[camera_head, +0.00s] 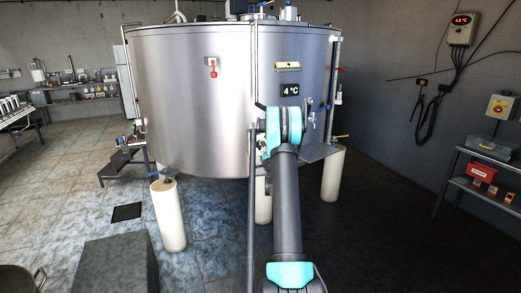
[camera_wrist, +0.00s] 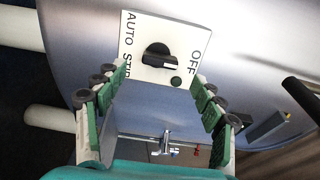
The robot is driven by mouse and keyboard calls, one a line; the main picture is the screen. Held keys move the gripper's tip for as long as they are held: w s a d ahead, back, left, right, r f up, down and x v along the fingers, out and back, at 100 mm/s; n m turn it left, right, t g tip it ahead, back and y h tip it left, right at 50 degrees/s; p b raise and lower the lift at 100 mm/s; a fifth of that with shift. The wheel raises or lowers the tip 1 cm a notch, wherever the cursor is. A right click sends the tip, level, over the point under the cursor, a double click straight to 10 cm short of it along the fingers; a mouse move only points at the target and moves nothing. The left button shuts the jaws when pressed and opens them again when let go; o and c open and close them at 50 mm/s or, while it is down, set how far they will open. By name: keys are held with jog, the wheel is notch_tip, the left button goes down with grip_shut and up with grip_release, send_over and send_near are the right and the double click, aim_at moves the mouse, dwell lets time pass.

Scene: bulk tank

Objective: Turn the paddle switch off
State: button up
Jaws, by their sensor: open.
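The paddle switch is a black knob (camera_wrist: 159,56) on a white plate (camera_wrist: 143,26) on the tank's steel wall, in the wrist view. The plate reads AUTO and STIR at its left and OFF at its right. A light line on the knob runs toward the lower right; I cannot tell surely which label it marks. My gripper (camera_wrist: 158,84) is open and empty. Its green-padded fingers reach up on both sides of the plate's lower part, and the knob shows above the gap between them, apparently untouched. In the head view my arm hides the gripper, and I cannot make out the switch there.
The large steel tank (camera_head: 195,105) fills the middle of the head view, on pale legs (camera_head: 168,215). It bears a 4 °C display (camera_head: 290,89) and a small red device (camera_head: 212,68). A small dark green round spot (camera_wrist: 176,81) sits below the knob. Shelves (camera_head: 478,188) stand at right.

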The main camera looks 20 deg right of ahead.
jog(key=s, duration=0.5)
jog(key=shift+a, duration=0.35)
